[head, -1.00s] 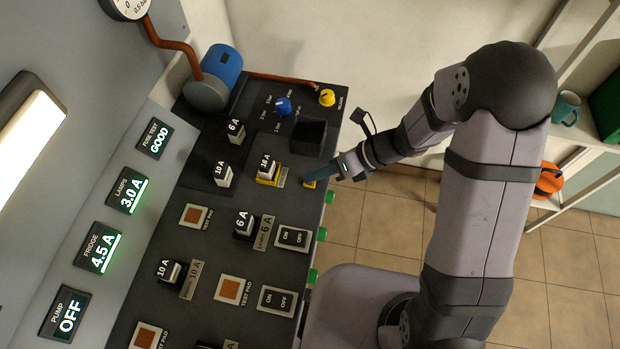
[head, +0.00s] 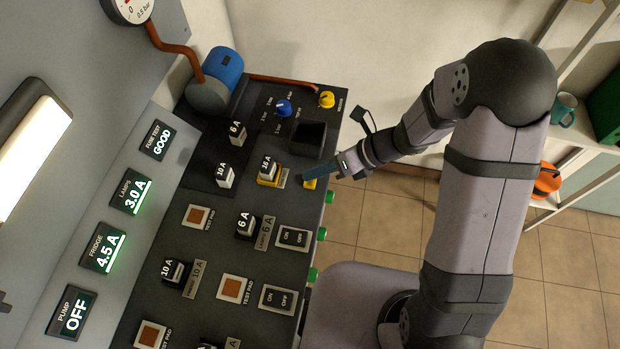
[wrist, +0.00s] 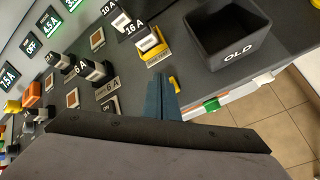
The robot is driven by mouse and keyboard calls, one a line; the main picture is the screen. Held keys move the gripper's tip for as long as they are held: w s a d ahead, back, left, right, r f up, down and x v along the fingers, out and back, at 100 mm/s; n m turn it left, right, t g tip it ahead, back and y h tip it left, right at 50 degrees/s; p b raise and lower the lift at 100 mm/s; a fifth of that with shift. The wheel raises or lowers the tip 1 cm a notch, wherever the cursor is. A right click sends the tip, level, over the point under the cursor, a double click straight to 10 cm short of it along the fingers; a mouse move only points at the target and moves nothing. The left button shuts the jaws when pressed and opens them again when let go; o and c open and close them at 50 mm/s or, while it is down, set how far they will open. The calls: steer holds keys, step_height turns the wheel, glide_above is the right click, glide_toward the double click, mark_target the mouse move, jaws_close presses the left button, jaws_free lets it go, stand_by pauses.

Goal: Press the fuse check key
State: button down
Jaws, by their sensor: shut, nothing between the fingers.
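A small yellow key (head: 309,184), which looks like the fuse check key, sits at the panel's right edge, beside the yellow-framed 16 A fuse (head: 268,170). My gripper (head: 312,174) is shut and empty, with its blue fingertips right at the key. The fingers partly cover the key; I cannot tell whether they touch it or whether it is pressed in. In the wrist view the shut fingers (wrist: 162,98) point at the panel edge, with the yellow key (wrist: 174,84) just right of their tips. The fuse test display (head: 157,140) reads GOOD.
The black OLD bin (head: 308,138) stands just behind the key. Several fuses, test pads and ON/OFF switches (head: 293,237) cover the panel. Green knobs (head: 321,234) stick out along its right edge. A blue knob (head: 283,107) and yellow knob (head: 326,99) are at the back.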

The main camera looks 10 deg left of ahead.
mark_target(316, 182)
steer(key=shift+r, duration=0.1)
step_height(316, 182, up, 5)
steer(key=p, duration=0.5)
stand_by(0.8)
steer(key=n, duration=0.2)
steer(key=shift+d+f+n, duration=0.1)
steer(key=shift+f+n, duration=0.1)
steer(key=shift+n, duration=0.1)
steer(key=s+n, duration=0.1)
steer(key=d+f+n, duration=0.1)
steer(key=n, duration=0.1)
steer(key=s+d+n+g+h, duration=0.1)
steer(key=n, duration=0.1)
steer(key=shift+s+f, duration=0.3)
steer(key=s+d+f+n+g+h, duration=0.25)
steer(key=s+d+n+h, duration=0.25)
steer(key=s+d+n, duration=0.7)
steer(key=w+d+r+n+t+h, duration=0.3)
steer(key=w+d+r+n+t, duration=0.1)
steer(key=d+r, duration=0.5)
steer(key=shift+w+r+n, duration=0.6)
steer(key=shift+w+n, duration=0.15)
steer(key=shift+n, duration=0.35)
